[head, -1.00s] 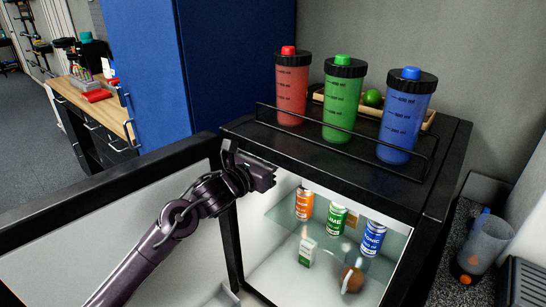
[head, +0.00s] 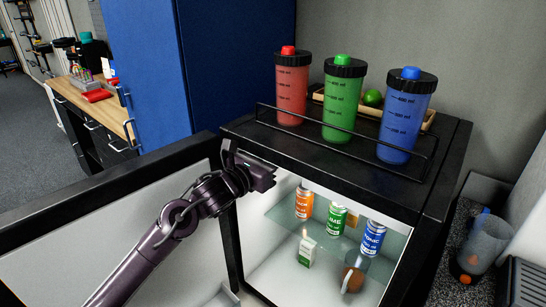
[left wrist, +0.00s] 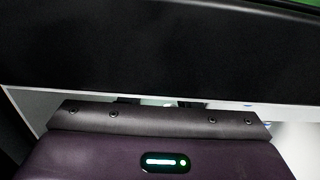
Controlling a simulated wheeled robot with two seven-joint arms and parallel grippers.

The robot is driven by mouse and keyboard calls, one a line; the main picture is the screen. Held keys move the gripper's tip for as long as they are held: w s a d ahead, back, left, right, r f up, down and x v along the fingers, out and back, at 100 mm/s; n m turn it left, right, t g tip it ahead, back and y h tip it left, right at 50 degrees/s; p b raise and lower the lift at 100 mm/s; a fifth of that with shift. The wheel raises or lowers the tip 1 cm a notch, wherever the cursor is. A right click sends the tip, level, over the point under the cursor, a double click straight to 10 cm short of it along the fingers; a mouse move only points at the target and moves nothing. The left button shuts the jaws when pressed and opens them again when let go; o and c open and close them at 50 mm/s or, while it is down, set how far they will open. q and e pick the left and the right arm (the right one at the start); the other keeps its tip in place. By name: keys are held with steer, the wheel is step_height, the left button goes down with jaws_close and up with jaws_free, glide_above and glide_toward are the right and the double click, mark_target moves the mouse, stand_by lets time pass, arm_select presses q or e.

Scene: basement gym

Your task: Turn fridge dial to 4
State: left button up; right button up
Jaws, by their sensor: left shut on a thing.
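The small black fridge (head: 330,178) stands open, with a white inside and a glass shelf. My left gripper (head: 272,180) reaches past the open door into the top front of the fridge, just under its black top edge. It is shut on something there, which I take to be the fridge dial. The dial and its numbers are hidden behind the gripper, so its setting cannot be read. In the left wrist view, the gripper's housing (left wrist: 160,150) covers most of the lower part, close below the black fridge edge (left wrist: 160,50). My right gripper is not in view.
The open fridge door (head: 110,185) lies to the left, beside my left arm. Orange (head: 303,203), green (head: 336,220) and blue (head: 373,238) cans stand on the shelf. Red, green and blue bottles (head: 342,100) stand on top behind a wire rail (head: 345,150).

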arm_select(q)
steer(key=o, duration=1)
steer(key=shift+c, duration=0.2)
steer(key=b+v, duration=0.1)
steer(key=v, duration=0.7)
steer(key=shift+b, duration=0.4)
steer(key=shift+w, duration=0.1)
